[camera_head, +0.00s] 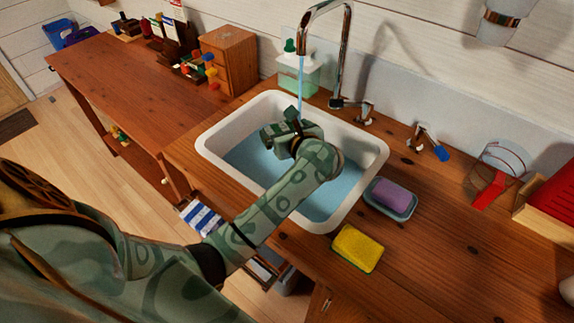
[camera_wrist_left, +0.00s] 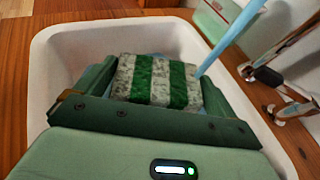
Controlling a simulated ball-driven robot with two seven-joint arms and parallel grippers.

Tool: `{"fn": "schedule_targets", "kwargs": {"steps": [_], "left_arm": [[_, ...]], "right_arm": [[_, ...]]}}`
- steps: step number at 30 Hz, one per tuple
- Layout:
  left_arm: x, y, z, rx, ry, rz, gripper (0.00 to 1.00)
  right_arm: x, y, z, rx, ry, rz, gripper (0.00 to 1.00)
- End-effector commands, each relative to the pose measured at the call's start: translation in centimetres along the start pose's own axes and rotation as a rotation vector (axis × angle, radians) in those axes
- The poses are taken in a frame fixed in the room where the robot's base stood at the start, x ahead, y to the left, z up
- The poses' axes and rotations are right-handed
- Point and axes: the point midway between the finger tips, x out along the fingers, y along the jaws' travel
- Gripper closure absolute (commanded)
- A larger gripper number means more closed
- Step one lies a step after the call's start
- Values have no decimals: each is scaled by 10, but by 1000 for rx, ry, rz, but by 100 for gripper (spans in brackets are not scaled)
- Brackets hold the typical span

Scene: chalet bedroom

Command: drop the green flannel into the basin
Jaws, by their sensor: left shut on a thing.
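The basin (camera_head: 225,122) is a white sink with blue water in it, set in the wooden counter. Its white wall also shows around my gripper in the left wrist view (camera_wrist_left: 55,70). My left gripper (camera_head: 284,130) is over the basin, close to the stream from the tap. In the left wrist view, it is shut on the green flannel (camera_wrist_left: 150,80), a folded cloth with green and speckled pale stripes, held between its two green fingers. In the head view the flannel is mostly hidden by the gripper. My right gripper is not in view.
The tap (camera_head: 345,55) runs a blue stream (camera_head: 300,75) into the basin. A soap bottle (camera_head: 297,75) stands behind. A purple soap (camera_head: 392,193) in a dish and a yellow sponge (camera_head: 357,248) lie at the right. A blue-and-white striped cloth (camera_head: 200,216) is below the counter.

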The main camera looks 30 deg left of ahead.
Motion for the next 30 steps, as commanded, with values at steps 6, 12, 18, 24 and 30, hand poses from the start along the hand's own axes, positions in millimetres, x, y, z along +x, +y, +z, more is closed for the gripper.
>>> {"fn": "schedule_targets", "kwargs": {"steps": [6, 12, 18, 24, 30], "left_arm": [[13, 0, -32, 4, 3, 1, 28], [17, 0, -42, 3, 1, -1, 28], [16, 0, -40, 1, 1, -2, 28], [16, 0, -40, 1, 2, -1, 0], [11, -3, -36, -1, 3, -2, 0]], "right_arm": [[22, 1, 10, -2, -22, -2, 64], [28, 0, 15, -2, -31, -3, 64], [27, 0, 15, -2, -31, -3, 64], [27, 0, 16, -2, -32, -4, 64], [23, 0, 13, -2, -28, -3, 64]]}}
